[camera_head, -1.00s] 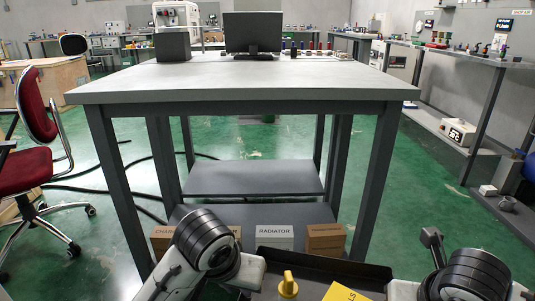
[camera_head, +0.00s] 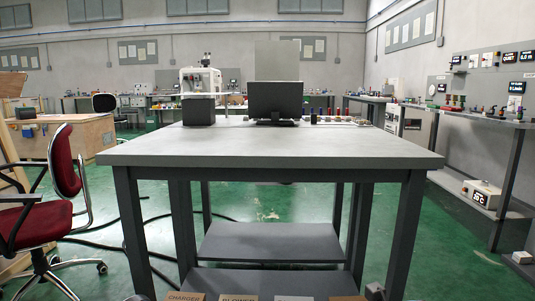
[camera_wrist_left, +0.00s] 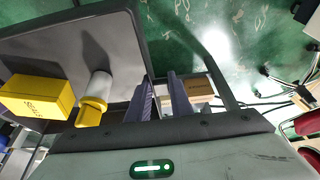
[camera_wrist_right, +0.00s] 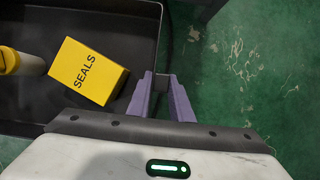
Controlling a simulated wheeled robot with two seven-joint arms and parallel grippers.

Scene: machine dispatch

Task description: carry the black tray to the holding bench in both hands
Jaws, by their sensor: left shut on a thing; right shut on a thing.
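The black tray shows in the left wrist view (camera_wrist_left: 112,35) and the right wrist view (camera_wrist_right: 140,8). It holds a yellow box marked SEALS (camera_wrist_right: 88,71) and a white and yellow cylinder (camera_wrist_left: 95,97). My left gripper (camera_wrist_left: 160,80) is shut on the tray's rim at one side. My right gripper (camera_wrist_right: 160,80) is shut on the rim at the other side. The head view shows neither the tray nor the gripper jaws. A grey bench (camera_head: 270,150) stands straight ahead there; no label shows whether it is the holding bench.
The bench's near top is bare; a monitor (camera_head: 275,101) and a white machine (camera_head: 201,80) stand toward the back. Boxes, including one marked CHARGER (camera_head: 185,297), sit low under it. A red chair (camera_head: 64,170) is left, a wall shelf (camera_head: 485,116) right. Cables lie on the floor.

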